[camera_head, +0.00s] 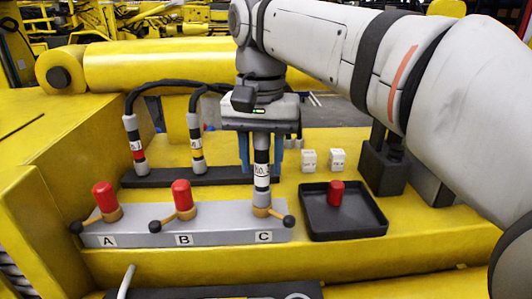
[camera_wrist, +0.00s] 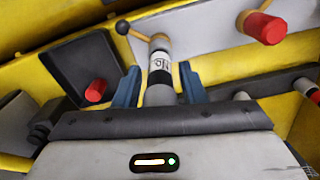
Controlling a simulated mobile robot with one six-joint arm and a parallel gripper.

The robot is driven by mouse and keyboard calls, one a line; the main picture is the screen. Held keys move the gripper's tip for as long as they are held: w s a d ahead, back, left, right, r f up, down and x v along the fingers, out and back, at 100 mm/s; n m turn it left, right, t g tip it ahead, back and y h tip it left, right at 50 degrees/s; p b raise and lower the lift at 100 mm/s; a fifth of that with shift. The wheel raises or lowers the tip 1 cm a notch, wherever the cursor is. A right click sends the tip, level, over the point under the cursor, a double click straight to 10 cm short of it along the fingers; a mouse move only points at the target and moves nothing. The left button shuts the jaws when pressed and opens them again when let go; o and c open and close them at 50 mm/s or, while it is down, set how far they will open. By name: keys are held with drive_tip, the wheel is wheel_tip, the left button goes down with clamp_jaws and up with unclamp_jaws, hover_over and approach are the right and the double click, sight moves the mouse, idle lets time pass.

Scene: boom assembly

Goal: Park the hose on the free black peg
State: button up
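The hose end (camera_head: 262,178), black and grey with a white label, stands upright at port C of the grey block (camera_head: 215,238). It also shows in the wrist view (camera_wrist: 160,66). My gripper (camera_head: 262,160) points down around it, one blue finger on each side. In the wrist view my gripper (camera_wrist: 160,80) shows small gaps between its fingertips and the hose end, so it looks open. The hose end's top is hidden behind my gripper. Two other hose ends (camera_head: 135,145) (camera_head: 196,143) stand on a black rail (camera_head: 165,178). I cannot make out a free peg; my gripper covers part of the rail.
Red caps (camera_head: 102,196) (camera_head: 182,195) cover ports A and B. The levers at A and B point left; the C lever (camera_head: 288,220) points right. A black tray (camera_head: 365,224) holds a loose red cap (camera_head: 336,192). Two white blocks (camera_head: 309,160) (camera_head: 337,158) stand behind it.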

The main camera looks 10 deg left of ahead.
clamp_jaws()
drive_tip(key=shift+c, duration=2)
unclamp_jaws()
clamp_jaws()
drive_tip(key=shift+r, duration=0.25)
drive_tip(key=shift+r+p, duration=1.85)
drive_tip(key=shift+r, duration=0.4)
